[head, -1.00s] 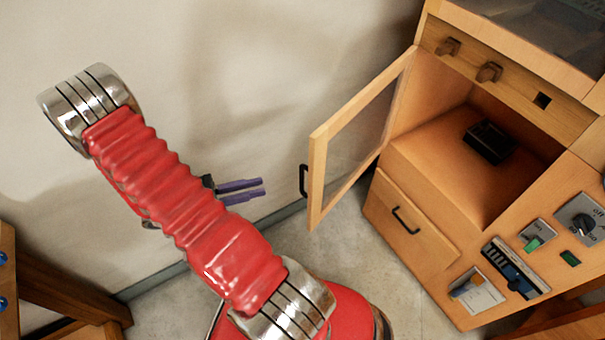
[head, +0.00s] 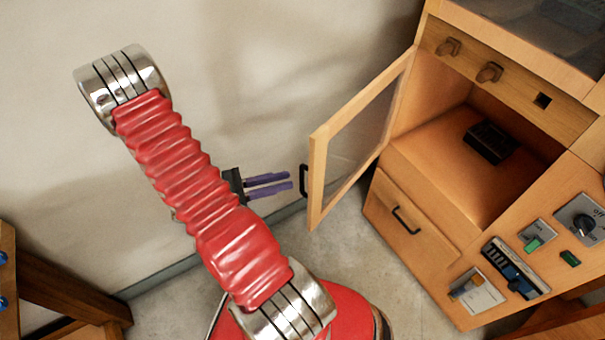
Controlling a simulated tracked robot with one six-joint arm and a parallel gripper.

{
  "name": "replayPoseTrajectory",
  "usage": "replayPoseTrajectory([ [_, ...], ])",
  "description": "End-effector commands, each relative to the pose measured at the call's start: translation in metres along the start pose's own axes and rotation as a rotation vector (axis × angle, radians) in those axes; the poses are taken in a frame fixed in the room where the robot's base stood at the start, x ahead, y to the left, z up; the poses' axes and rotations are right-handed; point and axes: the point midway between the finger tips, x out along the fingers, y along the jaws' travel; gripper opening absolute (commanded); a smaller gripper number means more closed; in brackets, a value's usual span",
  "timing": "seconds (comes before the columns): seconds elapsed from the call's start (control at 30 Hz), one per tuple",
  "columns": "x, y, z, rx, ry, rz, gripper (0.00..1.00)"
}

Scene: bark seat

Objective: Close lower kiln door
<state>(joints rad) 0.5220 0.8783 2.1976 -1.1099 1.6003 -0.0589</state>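The kiln is a light wooden cabinet at the right of the head view. Its lower kiln door (head: 318,165), a wooden frame with a glass pane, stands wide open, swung out to the left. A black handle (head: 303,182) sits on its outer side near the free edge. My gripper (head: 292,181) has two purple fingers pointing right, just left of that handle in the picture. A narrow gap shows between the fingers, with nothing seen between them. I cannot tell whether the fingers touch the handle. My red arm hides part of the gripper's wrist.
A small black box (head: 490,142) lies inside the open compartment. Below is a drawer (head: 410,225) with a black handle. Switches and a dial (head: 583,222) are on the right panel. A wall stands behind my arm. A wooden piece of furniture (head: 60,290) is at lower left.

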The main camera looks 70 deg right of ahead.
Motion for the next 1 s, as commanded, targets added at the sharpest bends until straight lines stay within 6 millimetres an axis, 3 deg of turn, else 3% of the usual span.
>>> replayPoseTrajectory([
  [0.3, 0.043, -0.001, 0.000, 0.000, 0.000, -0.004, 0.19],
  [0.5, 0.060, -0.001, 0.000, 0.000, 0.000, -0.003, 0.19],
  [0.87, 0.063, 0.000, 0.000, 0.000, 0.000, -0.001, 0.19],
  [1.0, 0.063, 0.000, 0.000, 0.000, 0.000, -0.001, 0.09],
])
